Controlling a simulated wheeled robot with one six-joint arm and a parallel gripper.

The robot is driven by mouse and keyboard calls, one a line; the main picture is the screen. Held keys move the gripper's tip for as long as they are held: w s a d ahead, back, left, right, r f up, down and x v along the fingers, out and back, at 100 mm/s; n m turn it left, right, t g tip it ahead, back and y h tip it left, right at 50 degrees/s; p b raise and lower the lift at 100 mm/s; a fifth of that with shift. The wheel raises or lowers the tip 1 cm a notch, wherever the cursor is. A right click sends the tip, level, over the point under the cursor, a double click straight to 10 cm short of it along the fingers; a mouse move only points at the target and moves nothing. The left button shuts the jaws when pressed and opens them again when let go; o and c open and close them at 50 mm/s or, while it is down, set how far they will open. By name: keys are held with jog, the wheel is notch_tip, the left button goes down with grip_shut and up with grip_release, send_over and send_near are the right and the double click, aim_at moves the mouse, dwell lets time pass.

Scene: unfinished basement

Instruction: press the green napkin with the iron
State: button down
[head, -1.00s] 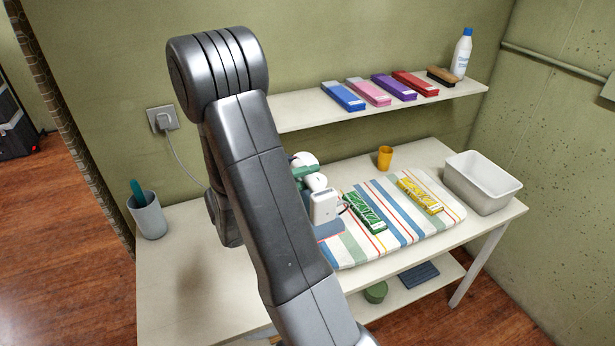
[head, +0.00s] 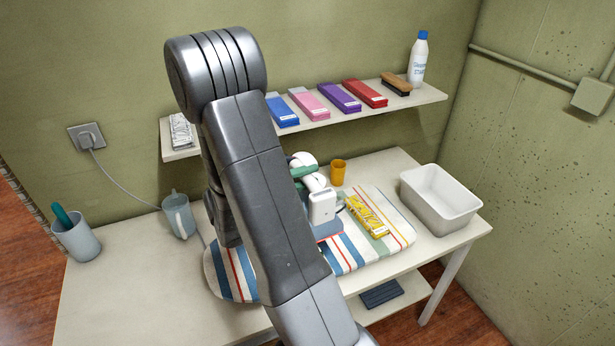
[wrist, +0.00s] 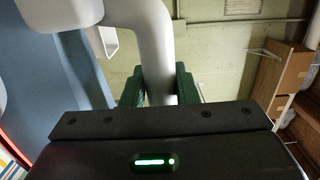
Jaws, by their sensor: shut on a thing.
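The iron (head: 322,207), white with a blue lower part, is at the striped ironing board (head: 400,232). My gripper (head: 303,172), with green fingers, is shut on the iron's white handle. In the wrist view, the green fingers (wrist: 158,88) close around the handle (wrist: 152,40), with the iron's blue body (wrist: 60,85) to the left. The green napkin is hidden now, behind or under the iron and my arm. A yellow patterned napkin (head: 368,216) lies on the board just right of the iron. I cannot tell whether the iron touches the cloth.
A white bin (head: 440,212) stands right of the board and an orange cup (head: 338,172) behind it. A grey mug (head: 179,215) and a cup with a teal item (head: 76,238) stand left. A shelf (head: 430,97) with coloured boxes hangs above. The table's front left is clear.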

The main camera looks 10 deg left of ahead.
jog(key=shift+f+b, duration=4.3)
jog(key=shift+b, duration=0.25)
jog(key=shift+f, duration=0.55)
jog(key=shift+s+d+p, duration=0.3)
jog(key=shift+s+d, duration=0.25)
jog(key=shift+s, duration=0.3)
jog(key=shift+w+a+p, duration=0.55)
jog(key=shift+w+p, duration=0.05)
jog(key=shift+w, duration=0.1)
jog(key=shift+w+a+p, duration=0.5)
jog(key=shift+w+p, duration=0.05)
jog(key=shift+w, duration=0.15)
jog(key=shift+s, duration=0.1)
dwell(0.6)
